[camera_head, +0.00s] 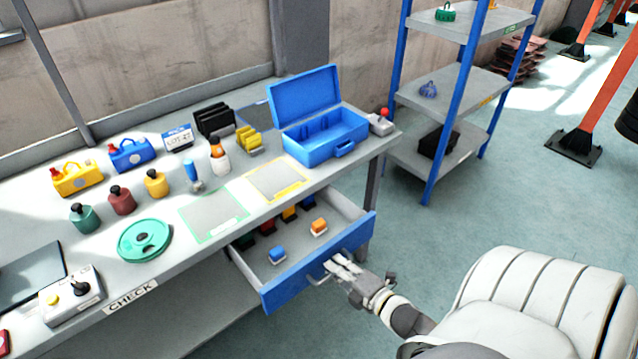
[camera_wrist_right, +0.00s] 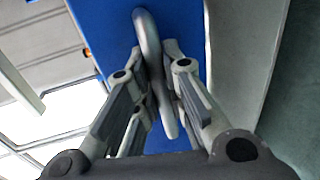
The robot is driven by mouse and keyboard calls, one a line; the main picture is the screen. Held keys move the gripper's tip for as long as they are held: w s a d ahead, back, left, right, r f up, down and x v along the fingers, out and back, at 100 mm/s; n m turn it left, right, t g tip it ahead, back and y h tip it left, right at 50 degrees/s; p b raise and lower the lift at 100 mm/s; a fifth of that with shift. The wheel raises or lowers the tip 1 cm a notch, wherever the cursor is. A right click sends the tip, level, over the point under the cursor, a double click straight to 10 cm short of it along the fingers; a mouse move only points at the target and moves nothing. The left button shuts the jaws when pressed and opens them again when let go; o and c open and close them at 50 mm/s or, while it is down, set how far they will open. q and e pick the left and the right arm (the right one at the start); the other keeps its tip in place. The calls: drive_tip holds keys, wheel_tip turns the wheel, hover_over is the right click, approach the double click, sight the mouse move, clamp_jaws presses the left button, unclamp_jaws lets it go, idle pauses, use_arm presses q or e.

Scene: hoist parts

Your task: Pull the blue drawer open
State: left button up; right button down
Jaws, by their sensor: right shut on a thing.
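The blue drawer (camera_head: 290,284) under the workbench stands pulled out, and its grey inside shows. My right gripper (camera_head: 338,266) is at the middle of the drawer's front, shut on the drawer handle (camera_head: 318,281). In the right wrist view the grey bar handle (camera_wrist_right: 150,50) runs between the fingers of my right gripper (camera_wrist_right: 160,85), with the blue drawer front (camera_wrist_right: 190,30) behind it. My left gripper is not in view.
The workbench top (camera_head: 205,255) holds an open blue toolbox (camera_head: 325,135), several coloured weights, a green disc (camera_head: 144,241) and a control box (camera_head: 70,300). A blue-post shelf (camera_head: 440,85) stands behind to the right. The floor right of the drawer is clear.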

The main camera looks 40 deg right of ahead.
drive_tip(key=f+v, duration=0.1)
drive_tip(key=v, duration=0.5)
drive_tip(key=shift+f+p, duration=0.15)
drive_tip(key=shift+p, duration=0.15)
drive_tip(key=shift+s, duration=0.1)
drive_tip(key=c, duration=1.8)
unclamp_jaws()
drive_tip(key=shift+o, duration=0.2)
drive_tip(key=shift+s, duration=0.15)
drive_tip(key=v, duration=1.1)
drive_tip(key=shift+s, duration=0.4)
